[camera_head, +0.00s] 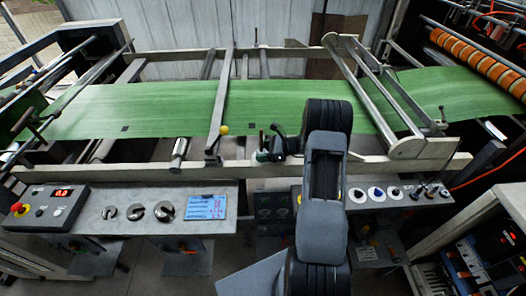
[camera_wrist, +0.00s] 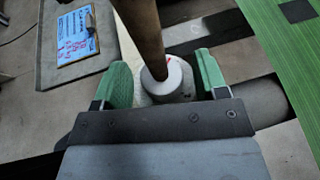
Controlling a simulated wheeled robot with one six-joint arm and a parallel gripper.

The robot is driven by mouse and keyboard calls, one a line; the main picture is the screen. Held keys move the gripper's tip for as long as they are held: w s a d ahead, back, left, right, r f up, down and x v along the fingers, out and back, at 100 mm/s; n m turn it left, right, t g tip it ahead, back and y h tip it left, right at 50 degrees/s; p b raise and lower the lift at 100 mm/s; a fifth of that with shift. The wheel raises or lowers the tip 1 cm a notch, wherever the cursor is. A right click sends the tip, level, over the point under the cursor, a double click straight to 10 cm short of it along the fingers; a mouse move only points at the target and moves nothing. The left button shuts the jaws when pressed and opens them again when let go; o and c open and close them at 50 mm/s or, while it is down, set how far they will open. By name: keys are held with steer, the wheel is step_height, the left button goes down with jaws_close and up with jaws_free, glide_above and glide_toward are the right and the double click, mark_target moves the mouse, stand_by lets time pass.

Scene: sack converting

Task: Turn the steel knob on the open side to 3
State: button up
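In the wrist view, a round grey steel-looking knob (camera_wrist: 176,82) sits on a pale plate with a small red mark beside it. A brown rod (camera_wrist: 143,30) crosses over it from the top and hides part of it. My gripper (camera_wrist: 163,80) has its two green fingertips apart, one on each side of the knob, with visible gaps. In the head view, my gripper (camera_head: 268,150) is at the machine's near rail, left of my forearm. The knob cannot be made out there, and its number marks are not readable in either view.
A green web (camera_head: 170,108) runs across the machine behind the near rail (camera_head: 400,165). A yellow ball (camera_head: 224,130) stands left of my gripper. A control panel (camera_head: 85,220) and a blue-and-white card (camera_head: 205,205) lie in front. Several small dials (camera_head: 376,194) are at right.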

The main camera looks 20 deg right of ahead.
steer(key=c, duration=0.8)
steer(key=shift+m, duration=0.3)
